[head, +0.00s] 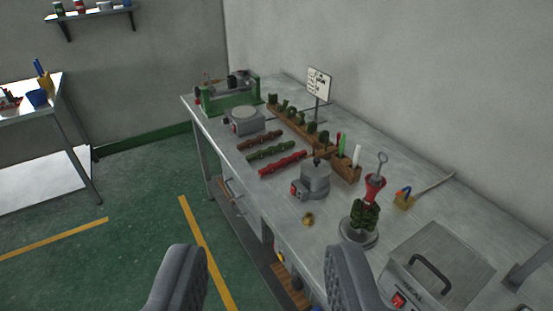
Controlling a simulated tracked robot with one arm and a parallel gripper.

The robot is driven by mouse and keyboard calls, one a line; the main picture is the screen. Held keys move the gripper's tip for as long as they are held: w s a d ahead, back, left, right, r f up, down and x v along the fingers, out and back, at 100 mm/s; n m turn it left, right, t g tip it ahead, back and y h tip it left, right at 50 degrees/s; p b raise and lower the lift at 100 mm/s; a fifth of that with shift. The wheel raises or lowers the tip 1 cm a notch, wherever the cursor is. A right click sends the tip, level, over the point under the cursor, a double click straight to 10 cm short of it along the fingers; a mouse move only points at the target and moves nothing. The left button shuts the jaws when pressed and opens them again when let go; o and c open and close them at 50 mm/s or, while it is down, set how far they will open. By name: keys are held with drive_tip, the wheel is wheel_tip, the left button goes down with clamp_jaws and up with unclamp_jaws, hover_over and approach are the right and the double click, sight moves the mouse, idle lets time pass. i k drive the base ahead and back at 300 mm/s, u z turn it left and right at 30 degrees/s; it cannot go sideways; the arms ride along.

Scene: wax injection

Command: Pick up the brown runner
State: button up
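The brown runner (260,140) lies on the grey workbench (400,240), the farthest of three parallel bars. A green runner (270,152) and a red runner (283,163) lie beside it on the near side. My gripper (265,275) is in the foreground at the bottom of the view. Its two fingers are wide apart with nothing between them. It is well short of the runners and apart from them.
A grey device with a round top (245,119) stands just behind the brown runner. A wooden rack (295,125) with green pieces runs along its right. A grey pot (315,180) and a red-topped stand (372,190) are nearer. Green floor (110,260) is clear at left.

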sight(260, 139)
drive_tip(key=u, duration=0.5)
drive_tip(key=k, duration=1.3)
drive_tip(key=u, duration=0.75)
drive_tip(key=i, duration=3.3)
drive_tip(key=z, duration=0.75)
drive_tip(key=i, duration=1.05)
drive_tip(key=z, duration=1.4)
drive_tip(key=i, duration=0.85)
drive_tip(key=z, duration=0.55)
